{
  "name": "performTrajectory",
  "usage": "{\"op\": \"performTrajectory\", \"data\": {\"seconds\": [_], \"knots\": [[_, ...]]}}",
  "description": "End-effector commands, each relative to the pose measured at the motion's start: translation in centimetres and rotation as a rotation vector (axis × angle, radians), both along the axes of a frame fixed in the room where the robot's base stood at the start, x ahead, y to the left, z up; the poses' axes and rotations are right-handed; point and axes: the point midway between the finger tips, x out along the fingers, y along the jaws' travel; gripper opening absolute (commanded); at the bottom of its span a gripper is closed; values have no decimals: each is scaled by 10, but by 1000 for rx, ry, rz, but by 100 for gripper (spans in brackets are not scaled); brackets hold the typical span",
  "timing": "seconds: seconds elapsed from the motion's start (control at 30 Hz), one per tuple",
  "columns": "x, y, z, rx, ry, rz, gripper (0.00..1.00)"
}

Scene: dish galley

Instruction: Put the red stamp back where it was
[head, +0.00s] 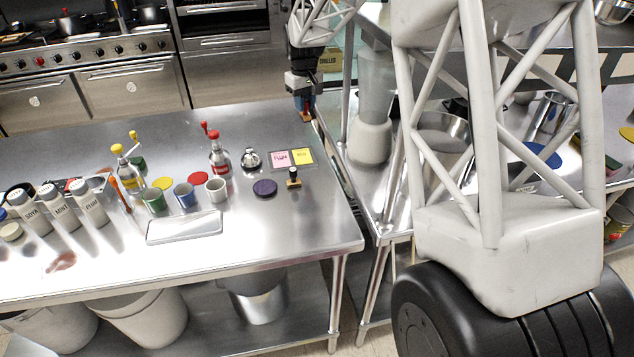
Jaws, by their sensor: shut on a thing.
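My gripper (305,106) hangs at the far right corner of the metal table, fingers pointing down. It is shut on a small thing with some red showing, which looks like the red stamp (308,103). The fingers hide most of it, and I cannot tell whether it touches the table. Another stamp with a black handle and a pale base (293,178) stands upright on the table, nearer the front.
A purple disc (265,188), a silver bell (251,159) and a red-topped bottle (219,160) stand left of the cards. Several cups and shakers stand farther left, behind and beside a silver tray (184,227). The table's front right is clear.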

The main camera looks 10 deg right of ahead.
Motion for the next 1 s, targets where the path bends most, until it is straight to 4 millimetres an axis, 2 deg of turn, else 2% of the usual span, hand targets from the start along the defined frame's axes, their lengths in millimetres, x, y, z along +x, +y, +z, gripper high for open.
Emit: {"op": "performTrajectory", "data": {"seconds": [0.37, 1.0], "knots": [[-40, -4, -8, 0, 2, 146, 10], [-169, -5, -48, 3, 3, 806, 10]]}}
